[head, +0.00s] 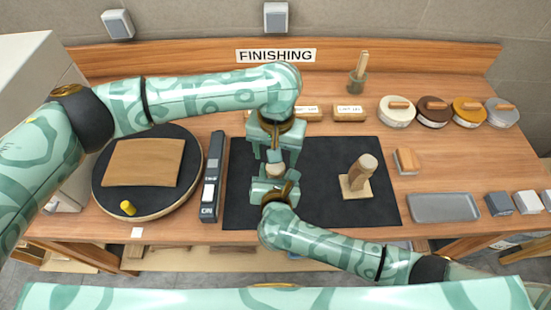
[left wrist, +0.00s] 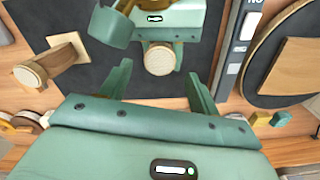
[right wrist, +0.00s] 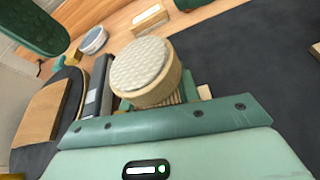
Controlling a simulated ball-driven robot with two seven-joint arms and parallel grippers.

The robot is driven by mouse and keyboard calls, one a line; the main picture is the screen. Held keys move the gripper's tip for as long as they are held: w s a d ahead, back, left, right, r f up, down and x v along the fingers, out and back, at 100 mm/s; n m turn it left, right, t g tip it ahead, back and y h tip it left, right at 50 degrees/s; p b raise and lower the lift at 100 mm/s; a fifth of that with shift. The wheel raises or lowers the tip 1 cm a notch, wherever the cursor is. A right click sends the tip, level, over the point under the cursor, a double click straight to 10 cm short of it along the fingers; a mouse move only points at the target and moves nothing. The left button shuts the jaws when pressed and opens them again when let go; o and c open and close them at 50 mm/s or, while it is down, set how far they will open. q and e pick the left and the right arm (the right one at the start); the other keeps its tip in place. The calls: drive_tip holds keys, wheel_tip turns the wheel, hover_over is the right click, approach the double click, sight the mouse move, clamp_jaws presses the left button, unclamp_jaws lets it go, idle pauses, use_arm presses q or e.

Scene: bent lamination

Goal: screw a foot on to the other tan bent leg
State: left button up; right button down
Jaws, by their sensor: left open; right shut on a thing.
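A round foot (head: 275,170) with a pale textured face and wooden rim sits at the top of a tan leg, whose striped side (right wrist: 176,98) barely shows under it. My right gripper (head: 273,188) is shut on this leg from the near side; the leg is mostly hidden. The foot fills the middle of the right wrist view (right wrist: 142,72). My left gripper (head: 272,152) is open above, its fingers on either side of the foot (left wrist: 160,60) in the left wrist view, apart from it. Another tan leg (head: 357,180) with a round foot stands on a square plate at right.
The dark mat (head: 315,215) is clear between the two legs. A long grey-black box (head: 212,175) and a round turntable (head: 105,205) lie left. A grey tray (head: 443,208), a sanding block (head: 405,161) and several round tins (head: 396,113) lie right.

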sight(276, 167)
use_arm(q)
drive_tip(key=shift+r, duration=0.3)
drive_tip(key=shift+c, duration=0.4)
drive_tip(key=shift+r, duration=0.15)
wheel_tip(276, 167, up, 3)
drive_tip(key=n, duration=0.3)
drive_tip(key=shift+r, duration=0.1)
drive_tip(key=shift+f, duration=4.05)
